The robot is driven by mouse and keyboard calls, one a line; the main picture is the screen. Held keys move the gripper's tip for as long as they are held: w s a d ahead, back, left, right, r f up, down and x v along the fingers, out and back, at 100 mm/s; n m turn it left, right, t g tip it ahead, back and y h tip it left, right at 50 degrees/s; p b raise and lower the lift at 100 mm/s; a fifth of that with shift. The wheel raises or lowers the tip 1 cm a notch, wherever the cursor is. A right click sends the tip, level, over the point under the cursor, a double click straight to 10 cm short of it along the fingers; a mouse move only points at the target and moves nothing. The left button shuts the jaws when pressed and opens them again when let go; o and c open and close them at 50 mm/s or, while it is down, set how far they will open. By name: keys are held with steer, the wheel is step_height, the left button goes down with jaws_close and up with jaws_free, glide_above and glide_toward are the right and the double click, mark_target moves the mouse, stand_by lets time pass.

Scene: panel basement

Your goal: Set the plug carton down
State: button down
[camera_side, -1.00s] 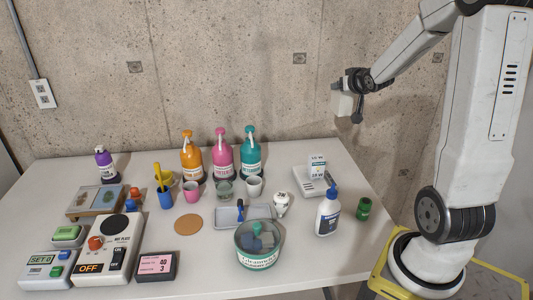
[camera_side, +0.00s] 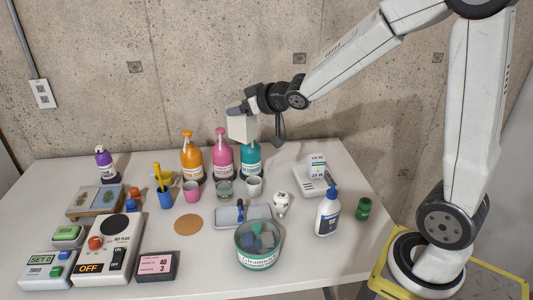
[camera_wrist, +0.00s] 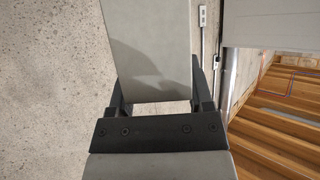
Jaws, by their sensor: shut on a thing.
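The plug carton (camera_side: 242,127) is a plain pale box. My gripper (camera_side: 240,112) is shut on it and holds it in the air above the back of the table, in front of the concrete wall. In the side view it hangs just above the teal pump bottle and hides part of that bottle's top. In the wrist view the carton (camera_wrist: 150,50) shows as a grey-green block between the two dark fingers of my gripper (camera_wrist: 158,90). Its far end runs out of the top of that view.
The white table (camera_side: 130,210) holds an orange bottle (camera_side: 191,160), a pink bottle (camera_side: 222,160), a teal bottle (camera_side: 250,162), several cups, a grey tray (camera_side: 258,211), a round tub (camera_side: 258,250) and a hot plate (camera_side: 106,247). A cork disc (camera_side: 188,224) lies near the middle.

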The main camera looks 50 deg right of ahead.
steer(key=s+a+n+g+y, duration=0.1)
steer(key=a+n+y, duration=0.3)
steer(key=a, duration=1.2)
step_height(320, 180, down, 11)
steer(key=shift+s, duration=0.2)
steer(key=shift+a, duration=0.15)
steer(key=d+f+x, duration=0.2)
steer(key=x, duration=1.4)
steer(key=shift+d, duration=0.3)
steer(key=shift+f, duration=0.1)
